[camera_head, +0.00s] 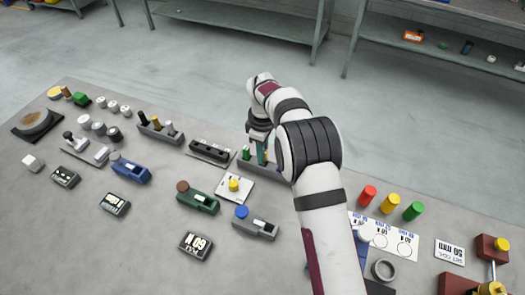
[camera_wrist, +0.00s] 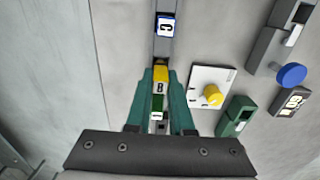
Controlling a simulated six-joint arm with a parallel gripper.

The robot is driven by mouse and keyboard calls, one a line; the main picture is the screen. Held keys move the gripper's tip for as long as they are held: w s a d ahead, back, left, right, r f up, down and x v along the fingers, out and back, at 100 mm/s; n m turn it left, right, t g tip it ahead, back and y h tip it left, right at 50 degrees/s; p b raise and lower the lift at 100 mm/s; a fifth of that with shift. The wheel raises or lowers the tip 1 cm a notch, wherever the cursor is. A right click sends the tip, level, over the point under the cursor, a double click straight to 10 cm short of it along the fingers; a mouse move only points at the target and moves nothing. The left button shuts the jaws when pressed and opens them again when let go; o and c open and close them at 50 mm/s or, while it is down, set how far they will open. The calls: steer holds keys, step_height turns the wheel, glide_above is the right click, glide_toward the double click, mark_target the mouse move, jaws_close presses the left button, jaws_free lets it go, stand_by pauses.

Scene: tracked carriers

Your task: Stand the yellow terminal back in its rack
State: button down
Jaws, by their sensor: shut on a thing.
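My gripper (camera_wrist: 160,76) is shut on the yellow terminal (camera_wrist: 161,78), marked B, with one teal finger on each side. In the wrist view the terminal lies in line with the grey rack (camera_wrist: 162,48), between the blue terminal (camera_wrist: 165,26) marked C and the green terminal (camera_wrist: 157,104). I cannot tell whether its foot is seated in the rack or just above it. In the head view my gripper (camera_head: 262,155) points down at the rack, beside the green terminal (camera_head: 246,153). My arm hides the yellow and blue terminals there.
A white plate with a yellow knob (camera_head: 233,185) lies close in front of the rack. A grey device with a blue knob (camera_head: 242,212) and a green device (camera_head: 198,198) stand nearer. A black-topped block (camera_head: 210,151) is left of the rack. The table's front middle is fairly clear.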

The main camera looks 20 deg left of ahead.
steer(key=shift+f, duration=0.65)
steer(key=shift+c, duration=1.2)
jaws_free()
steer(key=shift+r, duration=3.5)
